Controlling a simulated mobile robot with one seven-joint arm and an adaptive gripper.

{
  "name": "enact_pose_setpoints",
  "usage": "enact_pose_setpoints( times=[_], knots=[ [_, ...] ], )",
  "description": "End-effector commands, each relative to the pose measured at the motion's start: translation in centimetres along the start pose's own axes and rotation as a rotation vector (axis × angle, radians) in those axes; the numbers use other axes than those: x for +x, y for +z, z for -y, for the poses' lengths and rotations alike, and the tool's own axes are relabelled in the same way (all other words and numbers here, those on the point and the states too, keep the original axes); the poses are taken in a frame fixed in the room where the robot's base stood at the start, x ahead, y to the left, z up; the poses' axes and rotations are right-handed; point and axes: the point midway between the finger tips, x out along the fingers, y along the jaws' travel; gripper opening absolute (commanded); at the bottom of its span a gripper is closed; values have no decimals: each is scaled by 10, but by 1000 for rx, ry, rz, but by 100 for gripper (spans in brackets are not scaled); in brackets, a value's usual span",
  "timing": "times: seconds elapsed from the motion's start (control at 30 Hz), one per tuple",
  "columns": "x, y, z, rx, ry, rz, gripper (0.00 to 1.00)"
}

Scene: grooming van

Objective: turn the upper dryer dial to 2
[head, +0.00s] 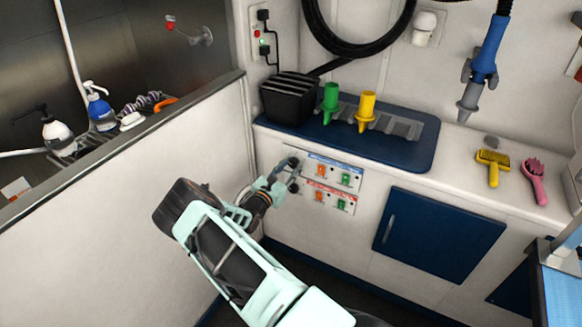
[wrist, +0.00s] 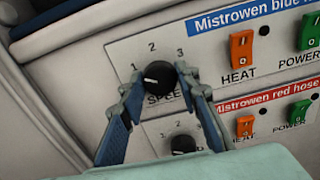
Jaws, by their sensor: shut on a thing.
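The upper dryer dial (wrist: 160,82) is a round black knob on the white upper panel (wrist: 220,70), under a blue "Mistrowen blue" label. Numbers 1, 2 and 3 are printed around it, with "SPEED" below, partly covered. Its white mark points left, close to the 1 and slightly below it. My gripper (wrist: 161,83) is shut on this dial, one fingertip on its left and one on its right. In the head view my gripper (head: 283,178) reaches the left end of the panels and hides most of the dial.
A similar lower dial (wrist: 183,145) sits just below, between my fingers, on the red-hose panel. Orange heat switches (wrist: 242,52) and green power switches (head: 345,179) are to the right. A blue cabinet door (head: 440,235) is further right; a white partition (head: 130,200) stands left.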

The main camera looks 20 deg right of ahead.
Motion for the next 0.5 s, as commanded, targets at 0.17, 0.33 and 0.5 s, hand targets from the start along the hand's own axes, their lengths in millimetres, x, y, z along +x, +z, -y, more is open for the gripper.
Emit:
enact_pose_setpoints(
  times=[0.17, 0.33, 0.5],
  knots=[
    [0, 0, 0, 90, 1, 0, 5],
    [0, 0, 0, 228, 1, 0, 5],
    [0, -1, 0, 390, 0, -1, 5]
  ],
)
